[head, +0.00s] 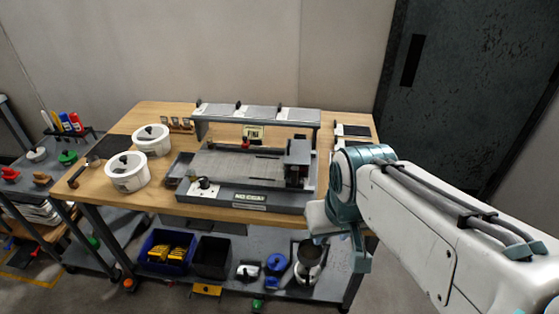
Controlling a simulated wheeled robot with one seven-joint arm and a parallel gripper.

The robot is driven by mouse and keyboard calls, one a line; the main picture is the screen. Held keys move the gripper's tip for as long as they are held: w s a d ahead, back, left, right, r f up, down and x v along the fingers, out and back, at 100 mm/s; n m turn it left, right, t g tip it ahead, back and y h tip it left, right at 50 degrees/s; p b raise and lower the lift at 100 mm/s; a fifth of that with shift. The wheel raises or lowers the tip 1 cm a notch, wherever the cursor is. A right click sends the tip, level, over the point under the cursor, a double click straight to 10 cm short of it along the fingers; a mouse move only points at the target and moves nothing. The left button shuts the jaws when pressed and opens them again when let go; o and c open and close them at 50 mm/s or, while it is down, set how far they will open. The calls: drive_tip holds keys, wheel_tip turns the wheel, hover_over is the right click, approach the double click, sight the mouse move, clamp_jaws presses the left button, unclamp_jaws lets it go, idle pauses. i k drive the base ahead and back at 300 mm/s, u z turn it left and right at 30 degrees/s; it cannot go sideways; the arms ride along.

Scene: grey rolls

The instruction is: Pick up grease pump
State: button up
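I cannot tell for sure which thing is the grease pump. A pale, roundish device with a dark top (308,262) stands on the lower shelf at the right, partly behind my arm's end. A blue-topped item (276,264) and a small white and black item (247,271) sit to its left. My arm reaches in from the right and bends down at the bench's front right edge. My gripper (338,240) is at the arm's lower end, above and right of the pale device in the picture. Its fingers are not clear, and I see nothing held in it.
The wooden bench (110,191) bears a grey machine (248,199) and two white pots (151,140) (127,172). A blue bin (166,251) with yellow items and a black bin (212,257) stand on the lower shelf. A dark cabinet (450,90) stands at the right.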

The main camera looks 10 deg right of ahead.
sight(68, 126)
drive_tip(key=z, duration=0.15)
drive_tip(key=i, duration=0.75)
drive_tip(key=u, duration=0.15)
